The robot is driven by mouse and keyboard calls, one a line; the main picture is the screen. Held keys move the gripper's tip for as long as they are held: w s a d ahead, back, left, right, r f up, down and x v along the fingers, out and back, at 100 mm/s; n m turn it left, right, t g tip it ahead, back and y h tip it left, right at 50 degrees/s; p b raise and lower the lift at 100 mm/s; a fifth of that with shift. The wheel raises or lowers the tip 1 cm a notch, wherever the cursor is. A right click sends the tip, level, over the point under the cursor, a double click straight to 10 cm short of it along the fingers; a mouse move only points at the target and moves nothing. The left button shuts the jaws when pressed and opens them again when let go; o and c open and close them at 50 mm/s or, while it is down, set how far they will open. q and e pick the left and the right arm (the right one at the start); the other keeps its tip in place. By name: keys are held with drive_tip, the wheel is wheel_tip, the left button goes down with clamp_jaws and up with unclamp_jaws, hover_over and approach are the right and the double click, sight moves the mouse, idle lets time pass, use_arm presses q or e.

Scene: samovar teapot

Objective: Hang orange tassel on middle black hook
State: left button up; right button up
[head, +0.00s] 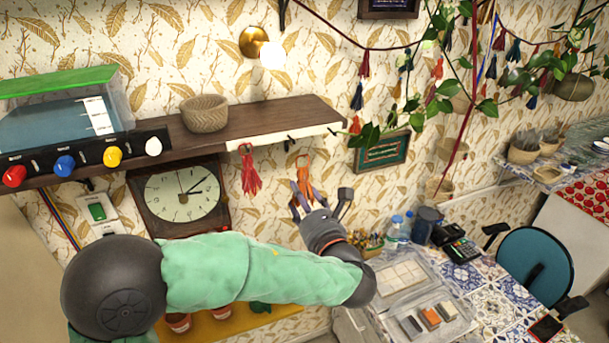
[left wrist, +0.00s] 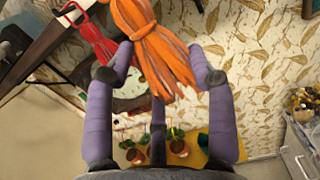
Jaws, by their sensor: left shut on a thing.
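The orange tassel (head: 304,178) is upright just under the wooden shelf's front edge in the head view, strands hanging down. In the left wrist view the orange tassel (left wrist: 165,55) is large between the purple fingers, its top cut off by the frame. My left gripper (head: 318,203) comes up from below and is shut on the orange tassel; its fingers also show in the wrist view (left wrist: 165,72). A red tassel (head: 249,172) hangs from the shelf front to the left. Small black hooks are along the pale strip (head: 285,137); I cannot tell whether the orange loop is on one.
The shelf (head: 270,114) carries a woven basket (head: 204,113) and a dispenser with coloured knobs (head: 75,145). A clock (head: 183,193) is on the wall below. A small framed picture (head: 382,152) and trailing plants are to the right. A tiled table (head: 480,290) stands lower right.

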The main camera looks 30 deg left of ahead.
use_arm(q)
drive_tip(key=shift+d+r+t, duration=0.15)
drive_tip(key=shift+r+t, duration=0.05)
drive_tip(key=shift+r, duration=0.4)
drive_tip(key=shift+d+r+t, duration=0.1)
drive_tip(key=shift+r+t, duration=0.1)
drive_tip(key=shift+r, duration=0.4)
drive_tip(key=shift+f+x, duration=0.25)
drive_tip(key=shift+x, duration=0.8)
drive_tip(key=shift+f+x, duration=0.25)
drive_tip(key=shift+x, duration=0.75)
drive_tip(key=shift+w+a+f+b, duration=0.2)
drive_tip(key=shift+w+a+b, duration=0.1)
drive_tip(key=shift+w+a, duration=0.35)
drive_tip(key=shift+w+a+f+b, duration=0.2)
drive_tip(key=shift+w+a+b, duration=0.1)
drive_tip(key=shift+w+a, duration=0.4)
drive_tip(key=shift+w+a+f+b, duration=0.3)
drive_tip(key=shift+w+a, duration=0.2)
drive_tip(key=shift+a, duration=0.3)
drive_tip(key=o, duration=1.1)
